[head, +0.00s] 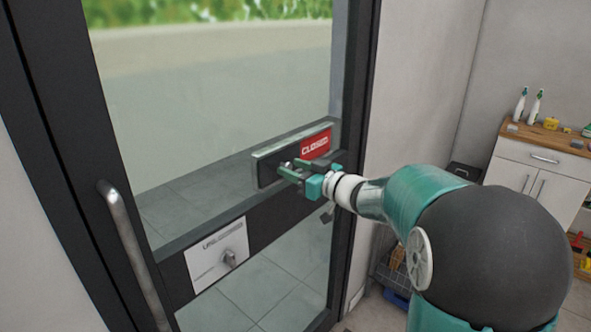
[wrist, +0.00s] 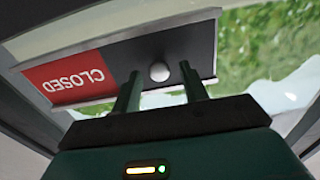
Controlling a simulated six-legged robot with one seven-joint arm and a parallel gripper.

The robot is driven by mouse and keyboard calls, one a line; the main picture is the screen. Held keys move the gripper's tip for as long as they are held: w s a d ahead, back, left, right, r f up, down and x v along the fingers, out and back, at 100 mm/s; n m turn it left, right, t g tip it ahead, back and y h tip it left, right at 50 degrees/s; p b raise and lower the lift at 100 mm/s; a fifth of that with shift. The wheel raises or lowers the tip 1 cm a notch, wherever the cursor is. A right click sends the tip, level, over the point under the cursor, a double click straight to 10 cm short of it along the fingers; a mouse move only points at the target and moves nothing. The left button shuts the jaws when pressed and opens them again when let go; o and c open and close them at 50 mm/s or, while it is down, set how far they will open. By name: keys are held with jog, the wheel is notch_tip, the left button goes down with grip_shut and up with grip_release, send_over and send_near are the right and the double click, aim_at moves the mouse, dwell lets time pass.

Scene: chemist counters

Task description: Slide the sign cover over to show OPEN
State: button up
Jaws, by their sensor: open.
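The sign (head: 258,156) is a framed panel mounted on the glass door. Its red CLOSED part (head: 316,145) shows at the right end in the head view and at the left in the wrist view (wrist: 62,80). The dark sign cover (head: 265,173) lies over the other part, and I see no OPEN lettering. A round pale knob (wrist: 160,72) stands on the cover (wrist: 195,48). My gripper (head: 286,173) is in front of the cover. In the wrist view its two fingers (wrist: 160,86) are apart, one on each side of the knob. I cannot tell whether they touch it.
The glass door has a dark frame and a long metal handle (head: 130,255) at the left. A counter (head: 545,150) with bottles stands at the right.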

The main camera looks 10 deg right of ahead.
grip_shut()
jog(key=w+d, duration=0.2)
jog(key=d, duration=0.2)
jog(key=w+d, duration=0.6)
jog(key=d, duration=0.1)
jog(key=shift+w+d, duration=0.15)
jog(key=shift+d, duration=0.2)
jog(key=shift+w+d+r, duration=0.1)
jog(key=shift+w+d, duration=0.2)
jog(key=shift+d, duration=0.25)
jog(key=shift+c, duration=1.6)
grip_release()
jog(key=o, duration=0.3)
jog(key=shift+w+d, duration=0.1)
jog(key=shift+w, duration=0.15)
jog(key=shift+s, duration=0.25)
